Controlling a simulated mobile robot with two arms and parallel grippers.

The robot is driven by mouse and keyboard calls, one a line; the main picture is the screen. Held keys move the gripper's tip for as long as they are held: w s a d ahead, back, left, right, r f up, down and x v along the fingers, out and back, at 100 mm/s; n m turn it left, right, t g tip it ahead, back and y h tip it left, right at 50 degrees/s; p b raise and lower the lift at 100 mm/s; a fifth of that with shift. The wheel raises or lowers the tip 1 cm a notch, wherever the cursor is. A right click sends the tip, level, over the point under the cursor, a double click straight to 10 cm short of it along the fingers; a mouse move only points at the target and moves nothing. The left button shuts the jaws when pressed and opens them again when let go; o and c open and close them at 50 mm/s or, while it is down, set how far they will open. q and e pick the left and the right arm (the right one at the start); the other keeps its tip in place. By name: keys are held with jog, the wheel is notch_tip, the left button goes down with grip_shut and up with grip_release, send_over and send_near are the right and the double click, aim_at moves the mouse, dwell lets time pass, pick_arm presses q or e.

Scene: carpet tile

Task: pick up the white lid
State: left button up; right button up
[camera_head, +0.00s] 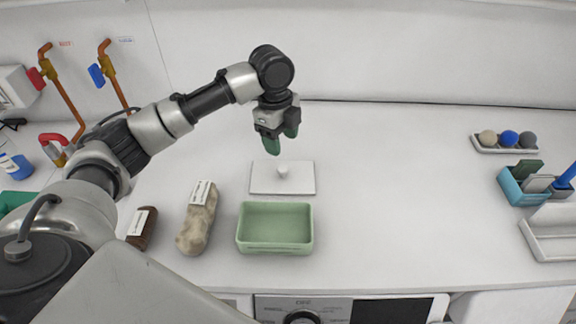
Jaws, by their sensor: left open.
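The white lid (262,182) lies flat on the white counter, a rectangular plate with a small round knob (283,171) in its middle. My left gripper (281,147) is above the lid's far edge, pointing down, with green fingertips. It is open and holds nothing. A gap shows in the picture between its fingertips and the knob. My right gripper does not show.
A green open box (275,248) stands just in front of the lid. A tan lumpy object (197,225) and a dark brown one (141,230) lie to its left. A tray of balls (505,149) and a blue holder (516,187) are at right. The counter's middle right is clear.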

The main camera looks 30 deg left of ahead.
aim_at(282, 168)
pick_arm(q)
jog(key=f, duration=0.3)
jog(key=shift+s+d+f+p, duration=0.15)
jog(key=shift+s+f+p, duration=0.05)
jog(key=shift+p, duration=0.1)
jog(key=shift+f+p, duration=0.45)
jog(key=shift+f, duration=0.15)
jog(key=f, duration=0.1)
jog(key=f+p, duration=0.1)
jog(key=f, duration=0.1)
jog(key=shift+s+d+f+p, duration=0.15)
jog(key=shift+s+f+p, duration=0.1)
jog(key=shift+s+p, duration=0.05)
jog(key=shift+f, duration=0.4)
jog(key=shift+w, duration=0.1)
jog(key=shift+c, duration=0.5)
jog(key=c, duration=0.9)
